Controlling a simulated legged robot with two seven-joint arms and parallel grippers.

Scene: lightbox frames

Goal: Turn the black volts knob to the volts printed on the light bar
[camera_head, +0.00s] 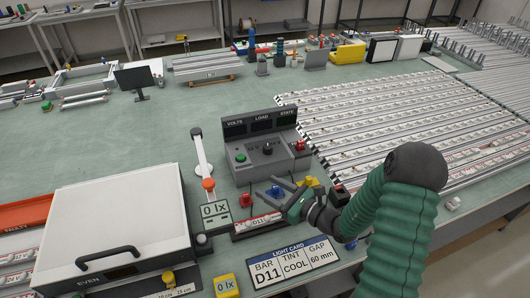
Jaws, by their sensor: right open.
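The grey supply box (265,160) stands on the bench near the middle, with VOLTS, LOAD and STATE above its dark displays. A black knob (267,149) sits on its front panel; I cannot read where it points. My left gripper is not in view.
A green button (240,158) and a red knob (300,145) flank the black knob. A light card (295,264) lies in front. Rows of light strips (400,115) fill the right.

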